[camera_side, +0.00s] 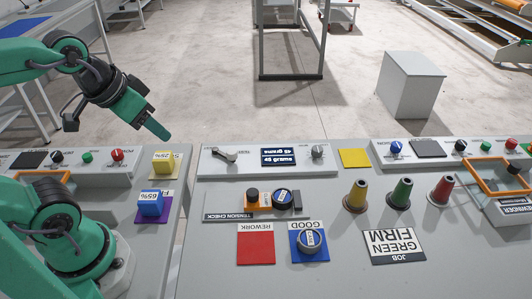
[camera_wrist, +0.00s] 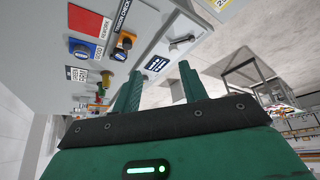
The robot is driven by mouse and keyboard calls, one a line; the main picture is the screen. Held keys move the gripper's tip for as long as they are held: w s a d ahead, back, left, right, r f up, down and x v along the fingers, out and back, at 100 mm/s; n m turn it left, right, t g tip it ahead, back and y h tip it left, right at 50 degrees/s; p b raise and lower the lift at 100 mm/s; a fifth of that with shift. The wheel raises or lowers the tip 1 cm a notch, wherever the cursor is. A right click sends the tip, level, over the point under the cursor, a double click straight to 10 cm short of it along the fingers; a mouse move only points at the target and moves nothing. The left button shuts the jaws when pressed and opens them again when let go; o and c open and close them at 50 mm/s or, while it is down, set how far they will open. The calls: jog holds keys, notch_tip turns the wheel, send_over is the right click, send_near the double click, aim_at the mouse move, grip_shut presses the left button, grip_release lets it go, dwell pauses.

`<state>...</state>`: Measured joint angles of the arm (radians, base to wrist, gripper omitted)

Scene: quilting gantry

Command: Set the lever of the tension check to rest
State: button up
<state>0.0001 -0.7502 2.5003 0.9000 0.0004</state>
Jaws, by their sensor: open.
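The lever (camera_side: 225,155) sits at the left end of a white panel behind the tension check fixture. Its arm lies nearly sideways; its marked positions are too small to read. It also shows in the wrist view (camera_wrist: 182,40), beyond my fingers. The tension check fixture (camera_side: 268,201) is orange, with a black knob and a dark round part with a blue label. My gripper (camera_side: 158,130) is up and to the left of the lever, pointing down to the right, apart from everything. In the wrist view my gripper (camera_wrist: 160,70) has its fingers apart with nothing between them.
The panel has a blue display (camera_side: 278,156) reading 48 grams and a knob (camera_side: 318,151). In front lie a red rework square (camera_side: 256,247) and a blue good square (camera_side: 296,233) holding a round item.

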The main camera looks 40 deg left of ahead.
jog(key=shift+w+r, duration=0.1)
jog(key=c, duration=0.7)
jog(key=shift+w+r, duration=0.15)
grip_shut()
jog(key=w+a+r+g, duration=0.1)
jog(key=w+r+g, duration=0.15)
jog(key=w, duration=0.65)
jog(key=w+a+r+g, duration=0.1)
jog(key=w+g, duration=0.2)
jog(key=w, duration=0.7)
jog(key=w+a+f+n+g, duration=0.1)
jog(key=w+f+g, duration=0.3)
jog(key=w+f, duration=0.9)
jog(key=shift+w+a+f, duration=0.25)
jog(key=shift+a+f, duration=0.1)
jog(key=shift+f, duration=0.7)
jog(key=shift+g, duration=0.25)
